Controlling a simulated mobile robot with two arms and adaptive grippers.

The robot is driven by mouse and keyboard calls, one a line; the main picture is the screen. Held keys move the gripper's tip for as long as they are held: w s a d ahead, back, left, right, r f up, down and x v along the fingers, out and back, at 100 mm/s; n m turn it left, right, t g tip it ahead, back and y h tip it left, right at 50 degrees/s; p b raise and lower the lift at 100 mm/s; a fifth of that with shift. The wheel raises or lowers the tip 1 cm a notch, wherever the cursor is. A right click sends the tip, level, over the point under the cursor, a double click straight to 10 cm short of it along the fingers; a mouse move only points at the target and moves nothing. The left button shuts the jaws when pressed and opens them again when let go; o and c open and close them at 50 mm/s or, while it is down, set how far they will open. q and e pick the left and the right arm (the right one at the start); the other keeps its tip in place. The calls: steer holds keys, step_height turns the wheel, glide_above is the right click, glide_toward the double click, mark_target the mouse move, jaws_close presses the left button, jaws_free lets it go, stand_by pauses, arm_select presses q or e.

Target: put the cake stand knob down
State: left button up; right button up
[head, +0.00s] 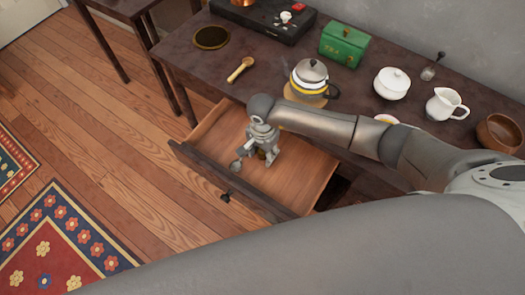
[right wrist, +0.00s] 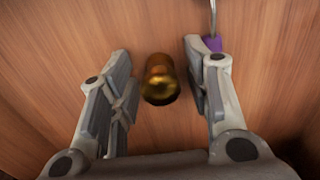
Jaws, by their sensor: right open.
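The cake stand knob, a small brass-coloured piece (right wrist: 160,80), stands on the drawer's wooden floor in the right wrist view. In the head view a bit of it (head: 262,155) shows under my right gripper. My right gripper (head: 258,149) is open and points down into the pulled-out drawer (head: 290,185). In the right wrist view its two fingers are on either side of the knob, with a gap to each. My left gripper is not in view.
A purple-and-metal thing (right wrist: 212,42) lies close to the right finger. A small round metal thing (head: 236,166) is near the drawer's front. On the table stand a kettle (head: 312,77), a green box (head: 343,45), a white lidded bowl (head: 391,84) and a white jug (head: 444,104).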

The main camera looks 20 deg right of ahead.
steer(key=shift+r, duration=0.1)
steer(key=shift+r+p, duration=0.5)
steer(key=shift+p, duration=0.15)
step_height(320, 180, up, 12)
steer(key=b, duration=0.1)
steer(key=shift+f, duration=0.15)
